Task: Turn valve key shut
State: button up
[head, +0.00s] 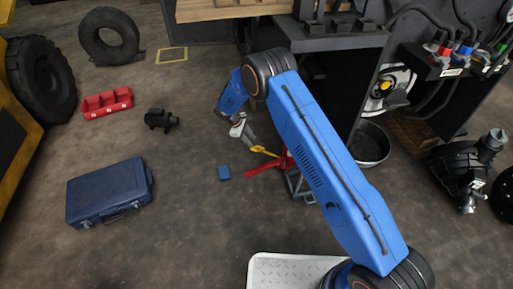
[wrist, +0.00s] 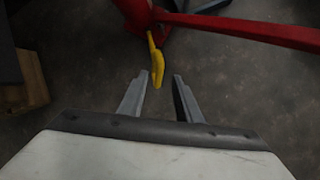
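The yellow valve key (head: 263,151) sticks out from a red body (head: 285,160) with a long red bar, on the floor in the middle of the head view. In the wrist view the yellow key (wrist: 155,60) hangs toward my gripper from the red part (wrist: 136,12). My gripper (wrist: 161,75) is open and empty, with the key's near end at or just beyond the gap between its fingertips. Whether they touch cannot be told. In the head view my gripper (head: 250,139) is small, just up and left of the key. My arm hides part of the red body.
A small blue block (head: 224,173) lies left of the red bar. A blue case (head: 110,191), a black part (head: 161,119) and a red bin (head: 106,102) lie farther left. A round metal pan (head: 370,146) stands right of my arm. The floor between is clear.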

aim_at(256, 147)
jog(key=x, duration=0.8)
jog(key=shift+c, duration=0.3)
grip_shut()
